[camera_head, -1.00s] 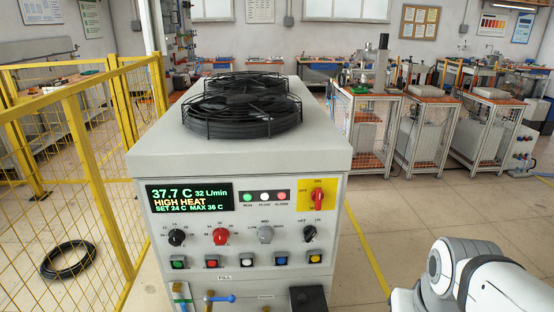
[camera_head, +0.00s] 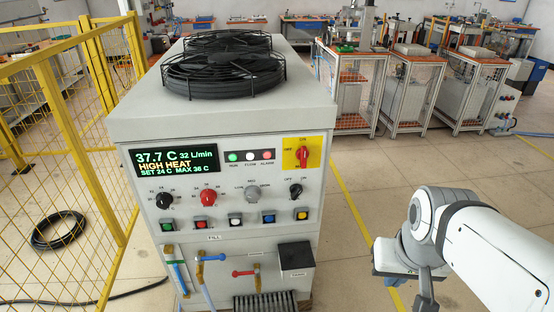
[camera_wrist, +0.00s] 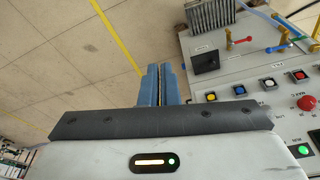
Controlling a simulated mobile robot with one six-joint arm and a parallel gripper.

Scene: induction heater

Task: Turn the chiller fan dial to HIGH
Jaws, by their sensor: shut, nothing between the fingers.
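The chiller (camera_head: 222,125) is a grey cabinet with a control panel facing me in the head view. The fan dial (camera_head: 252,192) is the grey knob with LOW, MED and HIGH marks, between the red knob (camera_head: 208,197) and a black knob (camera_head: 295,190). Its exact pointing is too small to read. In the wrist view my gripper (camera_wrist: 160,68) has its blue fingers together and empty, apart from the panel, over the floor beside it.
The display (camera_head: 175,161) reads 37.7 C and HIGH HEAT. A red switch (camera_head: 303,157) on a yellow plate is above right. Pipes with valves (camera_head: 200,270) and a black box (camera_head: 296,256) jut out below. Yellow fencing (camera_head: 75,130) stands left.

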